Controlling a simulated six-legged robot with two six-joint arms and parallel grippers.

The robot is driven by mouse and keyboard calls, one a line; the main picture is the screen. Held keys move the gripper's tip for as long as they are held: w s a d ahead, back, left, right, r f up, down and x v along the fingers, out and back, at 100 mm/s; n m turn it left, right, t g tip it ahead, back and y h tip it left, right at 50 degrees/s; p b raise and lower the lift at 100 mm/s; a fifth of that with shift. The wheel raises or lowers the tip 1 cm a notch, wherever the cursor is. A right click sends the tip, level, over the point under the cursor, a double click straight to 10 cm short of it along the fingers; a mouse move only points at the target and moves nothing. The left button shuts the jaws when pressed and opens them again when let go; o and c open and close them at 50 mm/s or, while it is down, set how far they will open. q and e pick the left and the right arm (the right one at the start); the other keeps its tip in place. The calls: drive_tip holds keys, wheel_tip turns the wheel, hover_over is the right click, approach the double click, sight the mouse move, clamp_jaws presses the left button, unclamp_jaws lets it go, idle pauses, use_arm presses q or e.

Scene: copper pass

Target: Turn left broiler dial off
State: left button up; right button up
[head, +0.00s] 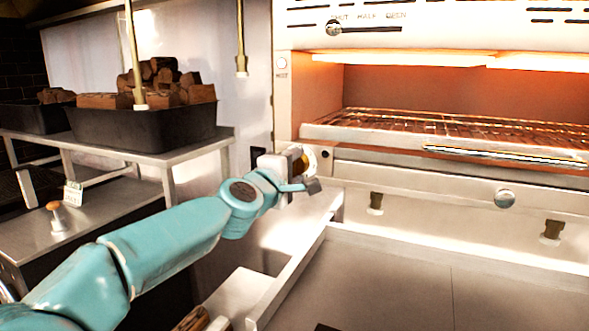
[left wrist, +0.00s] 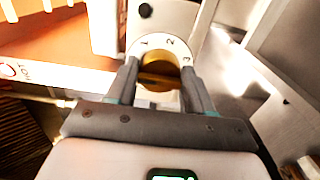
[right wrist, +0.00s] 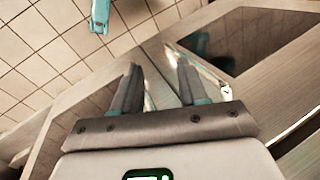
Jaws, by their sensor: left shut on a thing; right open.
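The left broiler dial is a brass knob (left wrist: 160,76) on a white plate marked 1, 2 and 3 in the left wrist view. In the head view the brass dial (head: 297,160) sits at the broiler's lower left corner, partly covered by my gripper. My left gripper (left wrist: 163,84) is shut on the dial, one finger on each side. It also shows in the head view (head: 303,178) at the end of my teal arm. The dial's pointer setting is not clear. My right gripper (right wrist: 158,64) is open and empty in the right wrist view, away from the broiler.
The broiler (head: 450,92) glows orange above a wire rack (head: 440,125). A round knob (head: 504,198) and two brass fittings sit below it. A black tub (head: 140,128) of firewood stands on a steel shelf at left. The counter below the broiler is mostly clear.

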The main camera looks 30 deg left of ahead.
use_arm(q)
drive_tip(key=shift+f, duration=0.15)
drive_tip(key=o, duration=1)
drive_tip(key=shift+s+a, duration=0.15)
drive_tip(key=shift+s, duration=0.05)
drive_tip(key=shift+w, duration=0.1)
drive_tip(key=shift+s+d, duration=0.15)
drive_tip(key=shift+s, duration=2.55)
drive_tip(key=shift+s+d, duration=0.2)
drive_tip(key=shift+s, duration=2.55)
drive_tip(key=shift+s+d, duration=0.15)
drive_tip(key=shift+s, duration=2.55)
